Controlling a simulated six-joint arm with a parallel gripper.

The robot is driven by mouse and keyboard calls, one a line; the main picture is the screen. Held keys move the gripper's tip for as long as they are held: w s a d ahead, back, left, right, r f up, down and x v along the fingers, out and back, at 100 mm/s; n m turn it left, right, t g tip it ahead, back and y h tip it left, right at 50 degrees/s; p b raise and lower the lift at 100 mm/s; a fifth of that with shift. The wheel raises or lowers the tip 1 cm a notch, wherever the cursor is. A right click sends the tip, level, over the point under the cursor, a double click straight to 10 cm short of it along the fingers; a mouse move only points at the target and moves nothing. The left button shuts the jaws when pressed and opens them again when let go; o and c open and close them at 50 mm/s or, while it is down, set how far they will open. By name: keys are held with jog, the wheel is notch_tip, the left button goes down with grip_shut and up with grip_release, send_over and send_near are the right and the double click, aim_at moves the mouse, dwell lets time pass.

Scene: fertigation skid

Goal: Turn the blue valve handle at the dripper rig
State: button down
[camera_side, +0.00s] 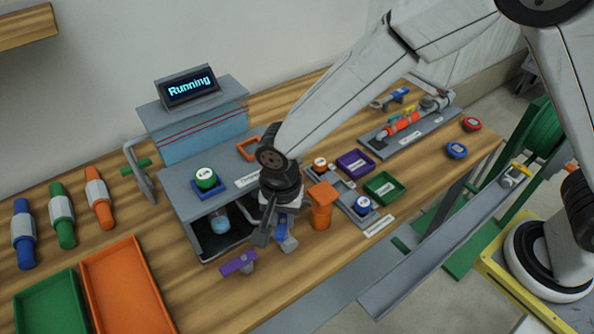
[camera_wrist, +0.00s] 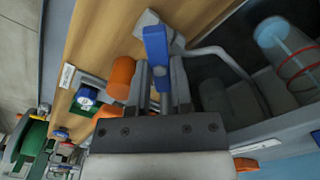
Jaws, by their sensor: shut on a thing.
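The blue valve handle (camera_wrist: 155,42) is between the fingertips of my gripper (camera_wrist: 160,80) in the wrist view, with a grey valve body beside it. In the side view, my gripper (camera_side: 275,232) points down at the front of the grey dripper rig (camera_side: 172,170), shut on the blue handle (camera_side: 287,243). The fingers and wrist hide part of the handle. A clear cup with blue liquid (camera_side: 219,222) stands inside the rig's dark opening, left of my gripper.
A purple handle (camera_side: 240,263) on a grey valve is near, front left. A display reading "Running" (camera_side: 190,87) tops the blue-grey box behind. Green (camera_side: 384,189) and purple trays (camera_side: 356,163) lie right.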

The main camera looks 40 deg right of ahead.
aim_at(283, 222)
jog(key=shift+n, duration=0.3)
jog(key=n, duration=0.8)
dwell(0.3)
dwell(0.3)
jog(key=c, duration=0.5)
grip_release()
jog(key=shift+r, duration=0.1)
jog(key=shift+r, duration=3.85)
